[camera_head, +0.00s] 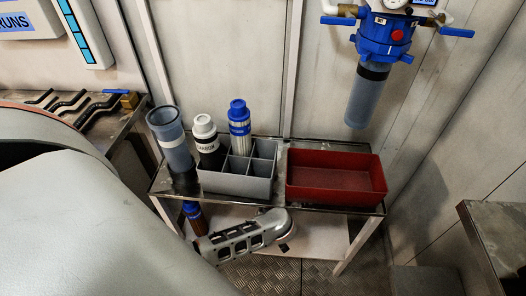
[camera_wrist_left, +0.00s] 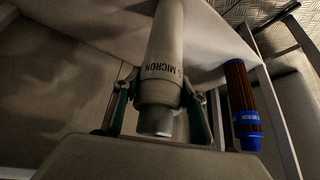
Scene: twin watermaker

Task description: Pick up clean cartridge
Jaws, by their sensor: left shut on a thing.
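In the left wrist view a pale, clean-looking cartridge (camera_wrist_left: 166,35) with dark "MICRON" lettering runs away from my left gripper (camera_wrist_left: 158,97). The gripper is shut on it, with one green-edged finger on each side near its lettered end. I cannot tell whether the cartridge touches the surface beyond it. A brown cartridge with a blue end (camera_wrist_left: 243,100) lies to the right, apart from the gripper. In the head view the brown cartridge (camera_head: 194,216) shows below the table top, but my left fingers and the pale cartridge are hidden. My right gripper is not in view.
The metal table (camera_head: 165,186) carries a grey divided holder (camera_head: 237,185), a grey canister (camera_head: 172,140), a white-capped dark cartridge (camera_head: 207,143), a blue-capped cartridge (camera_head: 239,125) and an empty red tray (camera_head: 335,195). A blue-headed filter housing (camera_head: 366,95) hangs on the wall.

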